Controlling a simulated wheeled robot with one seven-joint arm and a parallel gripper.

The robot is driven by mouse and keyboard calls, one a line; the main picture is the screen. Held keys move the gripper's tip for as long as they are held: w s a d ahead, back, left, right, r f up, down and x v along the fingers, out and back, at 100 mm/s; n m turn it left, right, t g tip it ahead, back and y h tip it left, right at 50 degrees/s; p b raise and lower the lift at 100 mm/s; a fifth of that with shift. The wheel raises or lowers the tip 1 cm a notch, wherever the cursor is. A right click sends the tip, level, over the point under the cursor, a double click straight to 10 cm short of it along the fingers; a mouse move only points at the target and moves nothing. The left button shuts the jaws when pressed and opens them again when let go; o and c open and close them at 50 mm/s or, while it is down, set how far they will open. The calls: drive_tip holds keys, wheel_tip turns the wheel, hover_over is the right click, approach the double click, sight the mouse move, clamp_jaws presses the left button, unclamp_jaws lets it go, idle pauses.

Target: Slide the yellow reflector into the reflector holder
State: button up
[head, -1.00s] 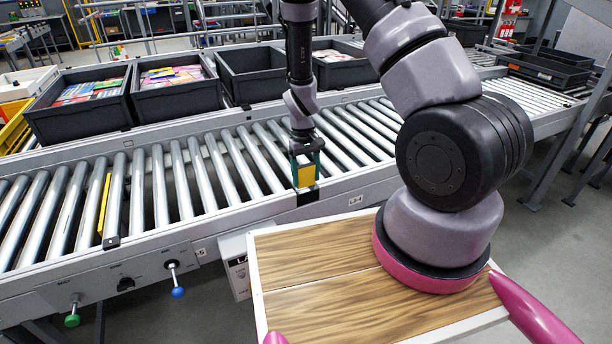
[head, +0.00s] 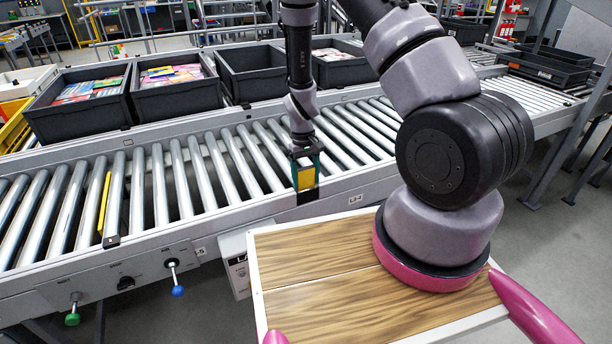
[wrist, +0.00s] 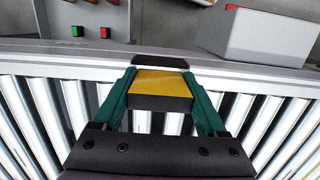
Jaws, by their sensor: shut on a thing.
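The yellow reflector (head: 306,180) is a small yellow-faced block with a dark body. My gripper (head: 306,172) is shut on it at the front rail of the roller conveyor. In the wrist view the reflector (wrist: 160,84) sits between the green fingers of my gripper (wrist: 160,92). A black bracket on the rail, likely the reflector holder (wrist: 160,62), is just beyond the reflector. In the head view this black holder (head: 307,195) is right below the reflector. I cannot tell whether the reflector is inside it or only touching.
Blue (head: 178,291) and green (head: 72,319) knobs stick out from the conveyor front. Dark bins (head: 178,88) line the back.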

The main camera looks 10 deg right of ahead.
drive_tip(key=shift+f, duration=0.2)
drive_tip(key=o, duration=1.3)
drive_tip(key=shift+r, duration=0.1)
drive_tip(key=shift+r, duration=3.9)
